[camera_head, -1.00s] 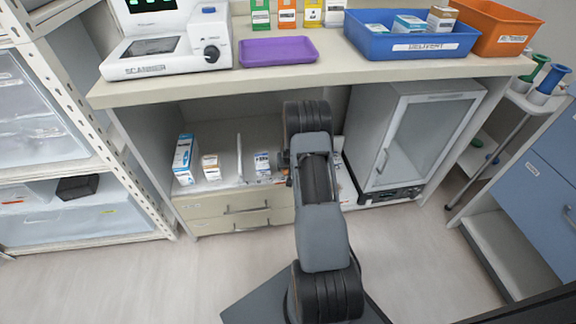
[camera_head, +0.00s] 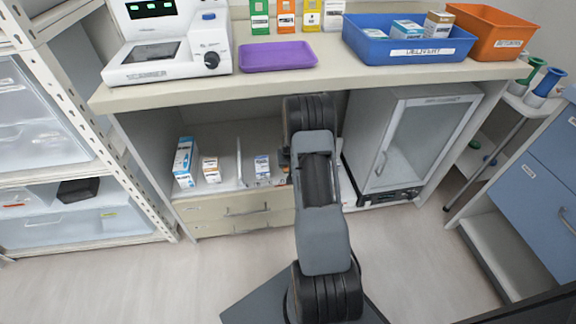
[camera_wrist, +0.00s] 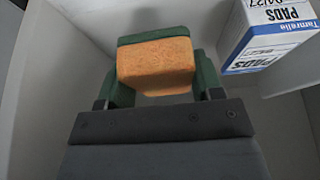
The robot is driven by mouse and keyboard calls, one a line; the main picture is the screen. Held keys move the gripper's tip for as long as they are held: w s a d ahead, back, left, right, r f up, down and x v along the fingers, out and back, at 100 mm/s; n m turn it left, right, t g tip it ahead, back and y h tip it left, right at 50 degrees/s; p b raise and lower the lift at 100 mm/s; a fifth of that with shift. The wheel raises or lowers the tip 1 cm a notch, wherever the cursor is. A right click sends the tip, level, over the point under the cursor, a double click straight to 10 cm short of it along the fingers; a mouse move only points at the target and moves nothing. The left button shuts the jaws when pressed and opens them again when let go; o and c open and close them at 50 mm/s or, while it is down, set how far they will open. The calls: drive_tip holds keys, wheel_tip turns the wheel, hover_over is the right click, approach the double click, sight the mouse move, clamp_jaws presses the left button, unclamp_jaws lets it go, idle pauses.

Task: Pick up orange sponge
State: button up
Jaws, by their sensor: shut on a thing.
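The orange sponge (camera_wrist: 156,64) shows in the wrist view, a block with a dark green layer on its far side. My gripper (camera_wrist: 158,85) has its two dark green fingers at the sponge's left and right sides and is shut on it. The sponge is inside a pale compartment of the lower shelf. In the head view my arm (camera_head: 318,205) reaches into this shelf under the counter. The gripper's jaws and most of the sponge are hidden there behind the arm.
A white and blue PADS box (camera_wrist: 265,35) stands close to the right of the sponge. Small boxes (camera_head: 184,162) stand on the shelf's left part, beside an upright divider (camera_head: 239,161). A glass-door cabinet (camera_head: 418,140) is at right. The counter edge (camera_head: 300,81) is above my arm.

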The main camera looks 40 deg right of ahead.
drive_tip(key=s+a+r, duration=0.1)
drive_tip(key=s+r, duration=0.8)
drive_tip(key=s, duration=0.4)
drive_tip(key=shift+a, duration=0.3)
drive_tip(key=shift+s, duration=0.1)
